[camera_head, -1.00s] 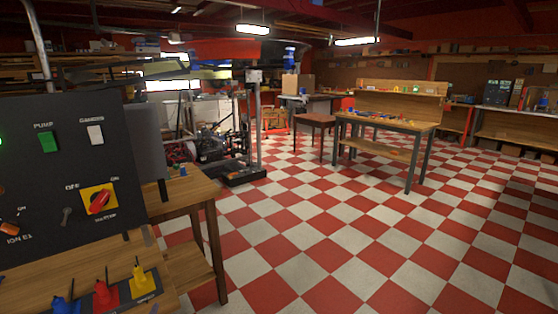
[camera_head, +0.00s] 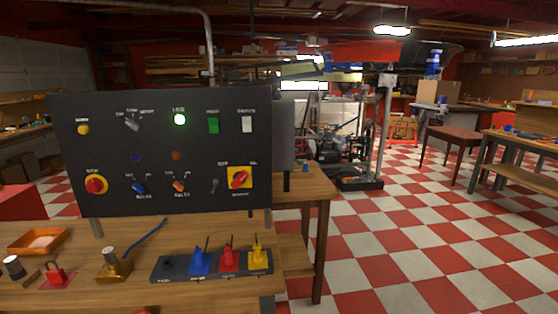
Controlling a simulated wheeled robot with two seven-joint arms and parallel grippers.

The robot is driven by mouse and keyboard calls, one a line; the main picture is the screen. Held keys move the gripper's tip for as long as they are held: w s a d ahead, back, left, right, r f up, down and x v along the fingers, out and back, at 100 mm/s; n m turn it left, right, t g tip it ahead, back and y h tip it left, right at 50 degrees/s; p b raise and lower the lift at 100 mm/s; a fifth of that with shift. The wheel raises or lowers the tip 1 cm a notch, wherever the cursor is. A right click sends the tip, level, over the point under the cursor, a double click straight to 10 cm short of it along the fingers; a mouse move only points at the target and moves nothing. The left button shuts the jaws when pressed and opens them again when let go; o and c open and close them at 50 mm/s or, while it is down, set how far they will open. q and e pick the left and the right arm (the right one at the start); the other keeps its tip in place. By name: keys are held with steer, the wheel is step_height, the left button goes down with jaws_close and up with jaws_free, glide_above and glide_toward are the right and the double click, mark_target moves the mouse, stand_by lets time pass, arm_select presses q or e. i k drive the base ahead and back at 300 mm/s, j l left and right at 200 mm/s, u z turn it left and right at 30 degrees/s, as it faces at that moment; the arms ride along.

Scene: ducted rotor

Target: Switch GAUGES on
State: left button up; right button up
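The black control panel (camera_head: 110,150) stands upright at the back of a wooden workbench, left of centre. A red rotary knob on a yellow plate (camera_head: 240,178) sits below the GAUGES switch. Neither of my grippers is in view.
The workbench (camera_head: 205,231) carries a row of levers with blue, red and yellow bases (camera_head: 228,258), a brass block (camera_head: 114,265) and an orange tray (camera_head: 39,240). Checkered floor (camera_head: 400,235) is open to the right. Other tables (camera_head: 453,134) stand at the right.

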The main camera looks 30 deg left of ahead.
mark_target(246, 121)
steer(key=u, duration=1.75)
